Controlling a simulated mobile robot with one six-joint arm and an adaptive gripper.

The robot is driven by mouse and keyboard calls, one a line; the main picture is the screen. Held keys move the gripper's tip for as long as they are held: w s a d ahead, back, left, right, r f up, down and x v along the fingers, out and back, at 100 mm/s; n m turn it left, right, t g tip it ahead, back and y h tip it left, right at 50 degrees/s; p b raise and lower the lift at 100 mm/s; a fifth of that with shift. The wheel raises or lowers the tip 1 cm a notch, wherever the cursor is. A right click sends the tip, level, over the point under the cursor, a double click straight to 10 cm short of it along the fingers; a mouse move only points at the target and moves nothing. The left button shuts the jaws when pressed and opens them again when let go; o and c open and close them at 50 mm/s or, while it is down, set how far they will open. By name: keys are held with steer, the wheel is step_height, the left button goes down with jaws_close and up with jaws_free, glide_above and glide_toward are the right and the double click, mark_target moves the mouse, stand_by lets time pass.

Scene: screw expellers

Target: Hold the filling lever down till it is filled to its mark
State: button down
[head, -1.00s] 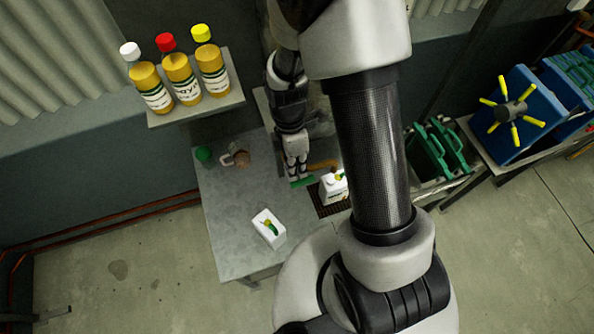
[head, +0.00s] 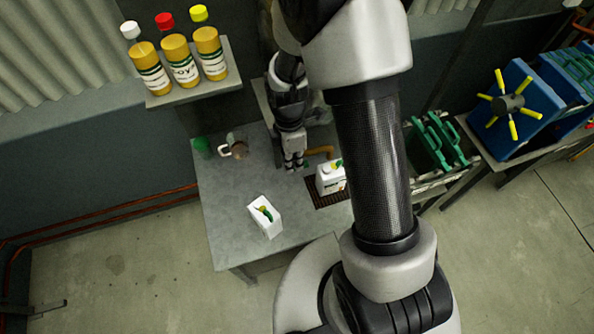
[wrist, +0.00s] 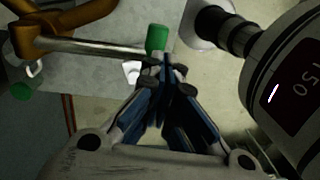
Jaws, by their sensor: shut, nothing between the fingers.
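My gripper (head: 293,163) is shut and empty above the bench, left of the brass spout (head: 320,151). In the wrist view its blue-padded fingertips (wrist: 168,72) meet just below a green grip (wrist: 157,38) at the end of a steel rod (wrist: 95,48), which runs from a brass pipe (wrist: 55,32). This looks like the filling lever; I cannot tell whether my fingers touch it. In the head view the grip does not show. A white container (head: 330,180) with yellow and green on top stands under the spout on a dark grate (head: 328,200). Its fill level is not visible.
A second white container (head: 264,218) stands on the grey bench (head: 225,225). A green item (head: 203,146) and a brown-and-white item (head: 236,146) lie at the back left. Three bottles (head: 178,58) stand on a shelf.

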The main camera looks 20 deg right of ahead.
steer(key=f+b, duration=0.1)
steer(key=f, duration=0.1)
steer(key=w+f+b, duration=0.1)
steer(key=f, duration=0.1)
steer(key=shift+s+r, duration=0.25)
steer(key=shift+r, duration=0.15)
steer(key=shift+w+f, duration=0.1)
steer(key=shift+w, duration=0.1)
steer(key=shift+s, duration=0.2)
stand_by(6.2)
